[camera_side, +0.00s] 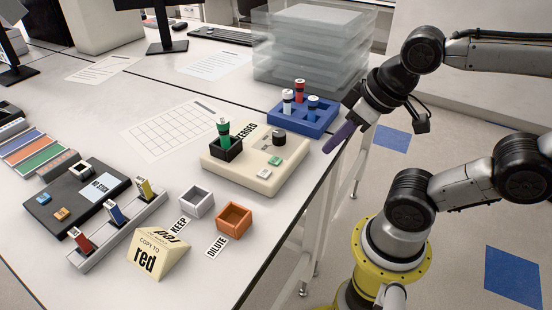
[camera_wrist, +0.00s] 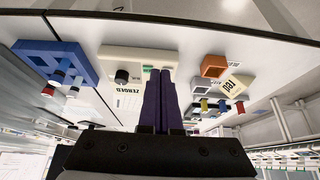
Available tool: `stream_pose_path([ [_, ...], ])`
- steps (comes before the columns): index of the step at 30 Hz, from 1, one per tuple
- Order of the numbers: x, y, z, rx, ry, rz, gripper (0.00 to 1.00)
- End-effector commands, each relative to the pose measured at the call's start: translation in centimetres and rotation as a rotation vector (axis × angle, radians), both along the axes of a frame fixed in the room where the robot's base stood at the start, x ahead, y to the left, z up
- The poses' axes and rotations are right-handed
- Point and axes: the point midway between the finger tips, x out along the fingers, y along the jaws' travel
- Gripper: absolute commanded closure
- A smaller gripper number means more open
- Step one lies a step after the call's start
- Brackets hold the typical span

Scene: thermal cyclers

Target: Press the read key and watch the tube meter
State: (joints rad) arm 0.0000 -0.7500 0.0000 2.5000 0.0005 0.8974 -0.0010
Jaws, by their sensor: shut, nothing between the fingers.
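The tube meter (camera_side: 238,162) is a beige box on the table, marked ZEROED. A green-capped tube (camera_side: 223,130) stands upright in its black socket (camera_side: 226,150). A black knob (camera_side: 279,138), a green key (camera_side: 275,160) and a pale key (camera_side: 263,174) are on its top. I cannot read which is the read key. My gripper (camera_side: 330,147), with purple fingers, is shut and empty, above and right of the meter at the table edge, apart from it. In the wrist view the fingers (camera_wrist: 159,71) cover part of the meter (camera_wrist: 138,54), near its green key (camera_wrist: 147,69).
A blue rack (camera_side: 324,121) with several tubes stands behind the meter. A black device (camera_side: 60,205) and tube rail (camera_side: 118,232) lie left.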

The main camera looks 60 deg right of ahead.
Motion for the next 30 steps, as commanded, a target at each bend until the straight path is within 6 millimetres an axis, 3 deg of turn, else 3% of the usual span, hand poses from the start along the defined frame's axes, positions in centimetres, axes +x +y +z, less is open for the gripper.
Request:
stream_pose_path([
  [5, 1.9, 1.3, 1.3, 0.072, -0.078, -0.009, 1.00],
  [10, 6.5, 2.6, 2.7, 0.263, -0.184, -0.136, 1.00],
  [15, 10.7, 1.2, 2.9, 0.411, -0.259, -0.323, 1.00],
  [18, 12.2, -0.1, 2.3, 0.462, -0.279, -0.420, 1.00],
  [24, 12.9, -2.0, 0.6, 0.491, -0.265, -0.524, 1.00],
  [30, 12.8, -2.4, 0.6, 0.488, -0.266, -0.536, 1.00],
])
